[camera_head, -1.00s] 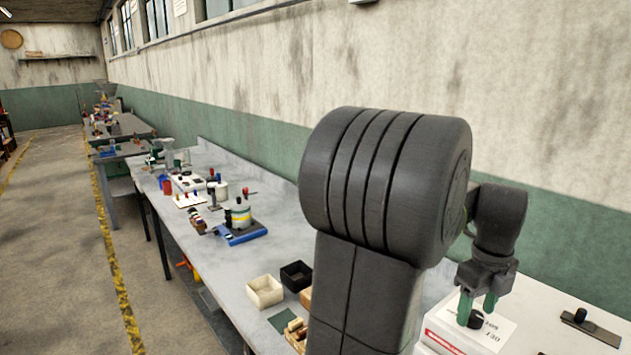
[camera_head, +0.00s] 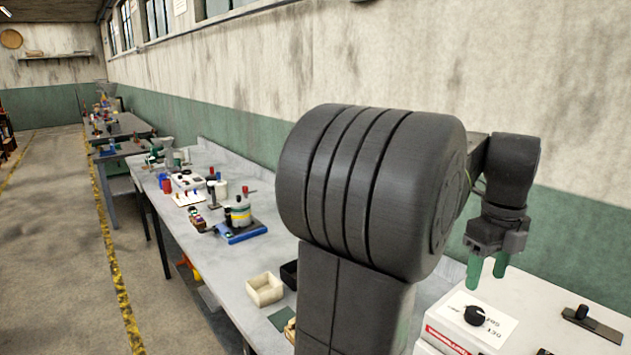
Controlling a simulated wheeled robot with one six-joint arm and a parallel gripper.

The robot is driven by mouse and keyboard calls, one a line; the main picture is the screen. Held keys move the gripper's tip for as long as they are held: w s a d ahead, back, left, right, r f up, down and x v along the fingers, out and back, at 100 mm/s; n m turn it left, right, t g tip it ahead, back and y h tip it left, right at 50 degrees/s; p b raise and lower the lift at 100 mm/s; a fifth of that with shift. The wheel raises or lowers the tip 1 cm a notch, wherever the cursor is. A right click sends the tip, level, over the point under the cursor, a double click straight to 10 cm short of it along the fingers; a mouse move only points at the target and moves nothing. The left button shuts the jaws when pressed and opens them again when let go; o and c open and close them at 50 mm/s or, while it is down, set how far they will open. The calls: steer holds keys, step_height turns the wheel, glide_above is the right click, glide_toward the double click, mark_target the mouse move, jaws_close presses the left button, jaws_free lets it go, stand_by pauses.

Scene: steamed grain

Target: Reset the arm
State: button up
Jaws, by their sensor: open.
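My gripper (camera_head: 487,274) points down at the right of the picture, with its two green fingers apart and nothing between them. It hangs above a white box (camera_head: 450,330) that has a black knob (camera_head: 475,315) and a printed label on top. The fingertips look clear of the knob. My own dark arm fills the middle of the view and hides part of the bench behind it.
A long grey bench (camera_head: 235,280) runs along the wall. On it stand a cream open box (camera_head: 264,289), a dark box (camera_head: 289,273) partly hidden by my arm, and a blue-based device (camera_head: 240,228). A black-handled plate (camera_head: 590,325) lies at right. The floor at left is clear.

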mark_target(476, 311)
step_height(476, 311, down, 8)
steer(key=shift+s+f+p, duration=0.1)
steer(key=shift+f+p, duration=0.15)
steer(key=shift+p, duration=0.25)
steer(key=shift+f+n, duration=0.2)
steer(key=shift+n, duration=0.1)
steer(key=n, duration=1)
steer(key=n+b, duration=0.1)
steer(key=n, duration=0.4)
steer(key=n+b, duration=0.1)
steer(key=n, duration=0.3)
steer(key=shift+n, duration=0.4)
steer(key=shift+a, duration=0.1)
